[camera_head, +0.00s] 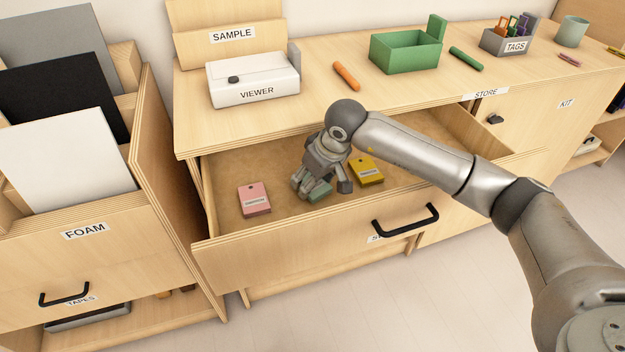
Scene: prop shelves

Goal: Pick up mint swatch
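The mint swatch (320,191) lies in the open drawer, partly hidden under my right gripper. My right gripper (322,188) reaches down into the drawer above it. Its fingers are spread, with the swatch showing between them; whether they touch it I cannot tell. A pink swatch (254,198) lies to the left and a yellow swatch (367,171) to the right, close to the gripper. My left gripper is not in view.
The drawer's front (300,240) with a black handle (405,220) stands pulled out below the counter. On the counter are a white viewer box (254,85), an orange marker (346,76) and a green tray (405,52). Foam sheets (65,160) stand at left.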

